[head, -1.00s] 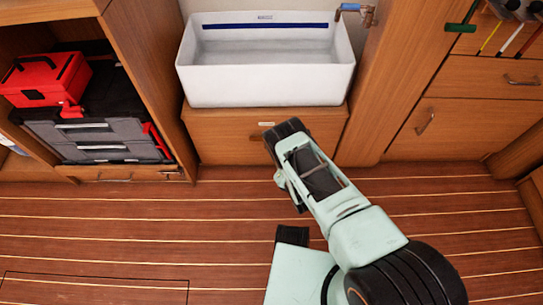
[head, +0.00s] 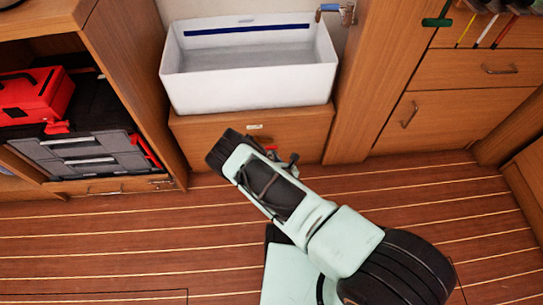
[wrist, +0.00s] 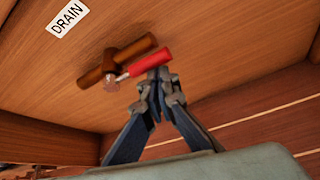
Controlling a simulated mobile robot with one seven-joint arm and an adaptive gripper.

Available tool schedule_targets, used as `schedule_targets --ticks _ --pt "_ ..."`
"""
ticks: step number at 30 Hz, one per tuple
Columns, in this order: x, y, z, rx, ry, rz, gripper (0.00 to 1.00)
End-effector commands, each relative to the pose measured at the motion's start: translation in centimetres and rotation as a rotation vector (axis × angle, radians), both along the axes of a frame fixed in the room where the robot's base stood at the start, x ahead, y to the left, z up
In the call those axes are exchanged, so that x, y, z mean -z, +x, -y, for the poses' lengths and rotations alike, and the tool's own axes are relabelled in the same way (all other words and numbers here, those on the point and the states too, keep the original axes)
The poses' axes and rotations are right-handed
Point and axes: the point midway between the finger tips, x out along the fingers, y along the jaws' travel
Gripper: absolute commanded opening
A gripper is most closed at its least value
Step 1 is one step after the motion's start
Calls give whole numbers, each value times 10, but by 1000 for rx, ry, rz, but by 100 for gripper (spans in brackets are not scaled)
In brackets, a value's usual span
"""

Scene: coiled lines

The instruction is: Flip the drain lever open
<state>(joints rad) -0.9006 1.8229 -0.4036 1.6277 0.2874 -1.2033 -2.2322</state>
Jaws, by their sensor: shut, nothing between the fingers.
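The drain valve (wrist: 103,74) is a brass body with a short pipe, under a white DRAIN label (wrist: 68,19) on a wooden panel. Its red lever (wrist: 148,62) lies roughly along the pipe, pointing up and right in the wrist view. My gripper (wrist: 158,80) is shut and empty, its fingertips just below the lever's outer half. They overlap the lever's edge in the picture; I cannot tell if they touch. In the head view my gripper (head: 292,160) is in front of the cabinet, with a bit of red lever (head: 271,148) beside it; my arm hides the rest.
A white sink (head: 250,92) sits on the wooden cabinet (head: 305,130), with a tap (head: 345,12) at its right. A shelf at left holds a red toolbox (head: 35,95) and grey cases. Drawers stand at right. The planked floor (head: 100,240) is clear.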

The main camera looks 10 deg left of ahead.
Motion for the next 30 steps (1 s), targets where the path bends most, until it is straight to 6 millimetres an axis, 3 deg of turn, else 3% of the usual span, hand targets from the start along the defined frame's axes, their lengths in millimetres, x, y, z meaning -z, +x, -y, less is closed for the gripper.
schedule_targets --ticks 23,30 --pt "-9 3 0 3 5 9 0" --pt "-1 8 0 3 6 9 0"
